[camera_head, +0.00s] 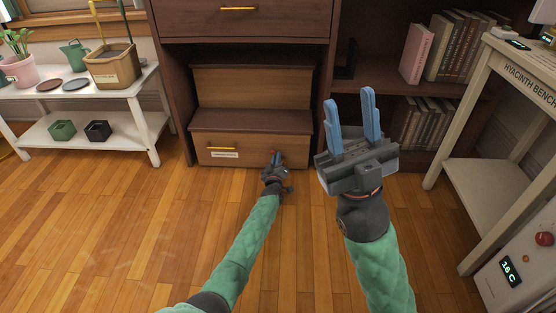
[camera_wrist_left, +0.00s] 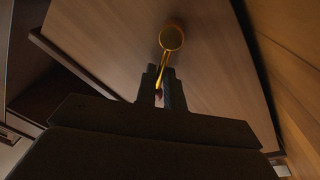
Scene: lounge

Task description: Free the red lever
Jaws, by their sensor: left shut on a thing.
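My left gripper (camera_head: 277,155) is low in front of the step unit, near the right part of its lower front. In the left wrist view its fingers (camera_wrist_left: 161,82) are shut on a thin brass stem with a small red part, which I take for the red lever (camera_wrist_left: 158,93). The stem runs up to a round brass mount (camera_wrist_left: 171,38) on a wooden panel. Most of the lever is hidden by the fingers. My right gripper (camera_head: 348,97) is open and empty, raised at the centre right with its blue fingers pointing up.
The step unit (camera_head: 255,120) has a labelled lower drawer with a brass handle (camera_head: 222,148). A drawer (camera_head: 245,20) is above it. A white plant bench (camera_head: 140,90) stands left, the Hyacinth bench (camera_head: 490,75) and bookshelves right. The wooden floor (camera_head: 120,220) is clear.

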